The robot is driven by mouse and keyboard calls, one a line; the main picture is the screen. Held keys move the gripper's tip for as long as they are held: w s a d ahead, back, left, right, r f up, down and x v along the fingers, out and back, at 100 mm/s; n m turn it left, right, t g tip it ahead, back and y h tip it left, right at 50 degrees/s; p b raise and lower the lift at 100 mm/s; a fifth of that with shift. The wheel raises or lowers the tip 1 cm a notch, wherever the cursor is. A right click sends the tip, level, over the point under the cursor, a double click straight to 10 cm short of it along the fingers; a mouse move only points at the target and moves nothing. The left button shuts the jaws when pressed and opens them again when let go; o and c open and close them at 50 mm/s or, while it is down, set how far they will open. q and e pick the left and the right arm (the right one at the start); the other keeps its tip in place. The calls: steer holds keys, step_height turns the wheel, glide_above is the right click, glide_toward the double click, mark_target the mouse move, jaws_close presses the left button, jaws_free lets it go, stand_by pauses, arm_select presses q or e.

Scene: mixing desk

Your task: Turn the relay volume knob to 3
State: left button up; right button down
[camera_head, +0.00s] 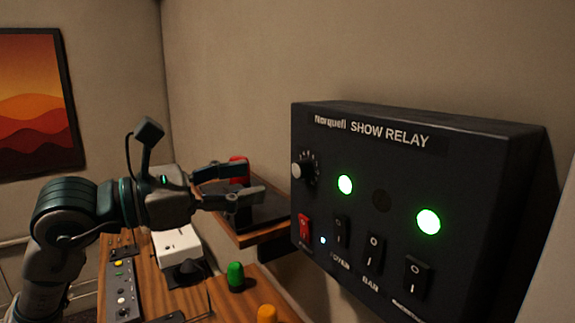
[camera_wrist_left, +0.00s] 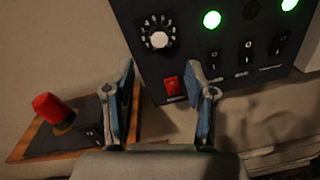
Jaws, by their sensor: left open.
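The relay box (camera_head: 400,190), black and labelled "SHOW RELAY", is on the wall at the right of the head view. Its volume knob (camera_head: 303,169), white-capped with a dial of marks around it, is at the box's upper left; it also shows in the wrist view (camera_wrist_left: 159,39). The number it points to is too small to read. My left gripper (camera_head: 262,190) is open and empty, left of the box and apart from the knob. In the wrist view its fingers (camera_wrist_left: 165,80) are spread below the knob. My right gripper is not in view.
Below the knob are a red switch (camera_head: 304,228) and several black switches (camera_head: 374,252). Two green lamps (camera_head: 345,184) glow. A red button (camera_wrist_left: 52,109) stands on a wooden shelf behind my gripper. Green (camera_head: 235,276) and orange (camera_head: 267,314) knobs stand on the desk below.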

mark_target(296, 172)
arm_select(q)
steer(key=p+x, duration=0.1)
steer(key=x, duration=0.5)
steer(key=shift+w+d+r+p, duration=0.1)
steer(key=shift+w+d+p, duration=0.05)
steer(key=shift+w+p, duration=0.15)
steer(key=shift+w+d, duration=0.3)
steer(key=shift+d, duration=0.05)
steer(key=shift+s+d, duration=0.1)
jaws_close()
